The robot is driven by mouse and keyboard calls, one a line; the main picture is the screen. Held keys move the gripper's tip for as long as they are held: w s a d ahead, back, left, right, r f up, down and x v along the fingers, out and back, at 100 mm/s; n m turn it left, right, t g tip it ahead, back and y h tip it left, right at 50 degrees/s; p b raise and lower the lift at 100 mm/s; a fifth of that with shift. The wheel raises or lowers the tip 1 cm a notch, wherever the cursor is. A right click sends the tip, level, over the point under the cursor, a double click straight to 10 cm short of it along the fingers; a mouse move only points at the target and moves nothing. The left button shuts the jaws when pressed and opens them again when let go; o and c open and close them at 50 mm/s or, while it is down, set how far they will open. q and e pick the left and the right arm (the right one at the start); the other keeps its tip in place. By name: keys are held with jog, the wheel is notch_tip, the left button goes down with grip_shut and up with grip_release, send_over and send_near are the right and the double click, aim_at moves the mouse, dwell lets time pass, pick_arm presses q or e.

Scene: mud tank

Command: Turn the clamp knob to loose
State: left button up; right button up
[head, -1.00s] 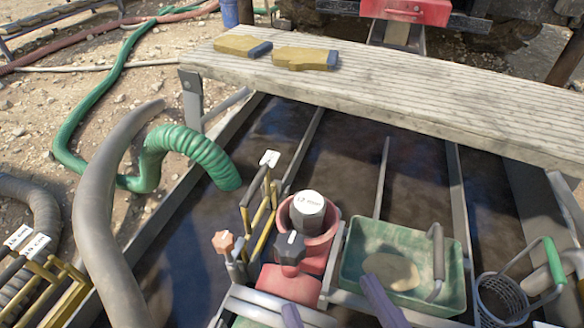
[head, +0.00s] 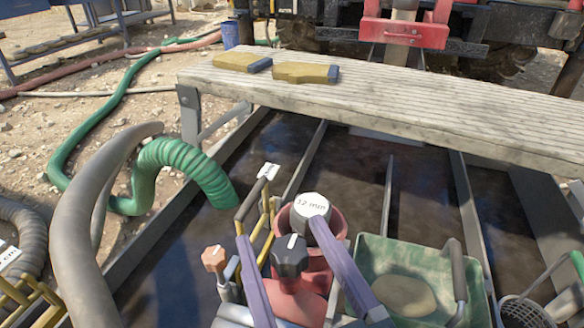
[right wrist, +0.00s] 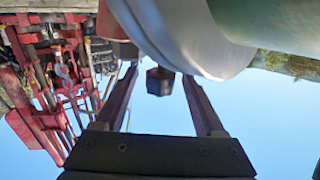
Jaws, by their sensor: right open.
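A dark faceted knob (head: 290,256) with a white line on its top sits on a red body (head: 296,298); it looks like the clamp knob. My right gripper (head: 276,226) is open, with its two long purple fingers reaching up from the bottom of the head view, one on each side of this knob. Gaps show between the knob and both fingers. In the right wrist view the dark knob (right wrist: 160,82) shows between the open fingers (right wrist: 158,71). An orange-brown knob (head: 214,259) stands just left of the left finger. My left gripper is not in view.
A white-topped cap marked "32 mm" (head: 311,207) stands in a red cup behind the right finger. A green tray (head: 378,250) is to the right, yellow-handled tools (head: 262,228) to the left. A wooden plank (head: 420,105) with gloves spans the muddy tank behind.

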jog(key=shift+c, duration=0.4)
grip_shut()
